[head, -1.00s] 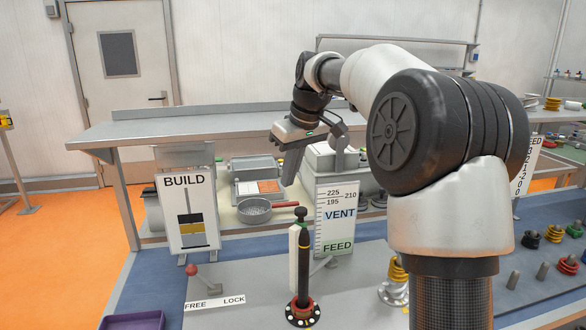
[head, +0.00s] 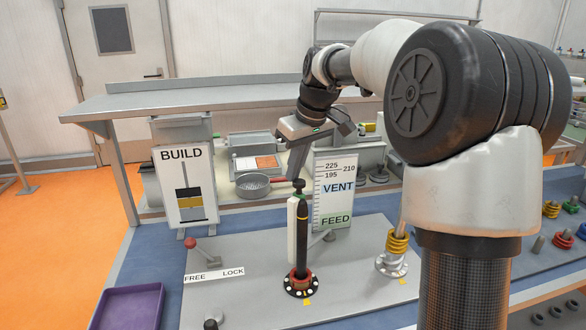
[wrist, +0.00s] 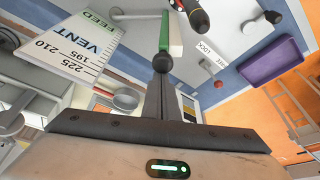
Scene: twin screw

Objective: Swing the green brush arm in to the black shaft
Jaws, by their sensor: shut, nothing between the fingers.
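The black shaft (head: 302,235) stands upright in a red collar on a round black base. The brush arm (head: 292,235), a tall pale block with a green face, stands upright close along its left side; I cannot tell from the head view whether they touch. In the wrist view its green face (wrist: 164,30) and the shaft's dark top (wrist: 198,20) show apart. A black knob (wrist: 163,62) sits at the block's top end. My gripper (head: 295,175) points down at this knob. Its fingers (wrist: 166,95) are shut and empty, right by the knob; contact is unclear.
A VENT/FEED scale board (head: 335,190) stands close to the right and behind. A BUILD sign (head: 184,185) stands at left. A red-knobbed FREE/LOCK lever (head: 190,243) is front left. A post with yellow rings (head: 397,243) is at right. The grey plate between is mostly clear.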

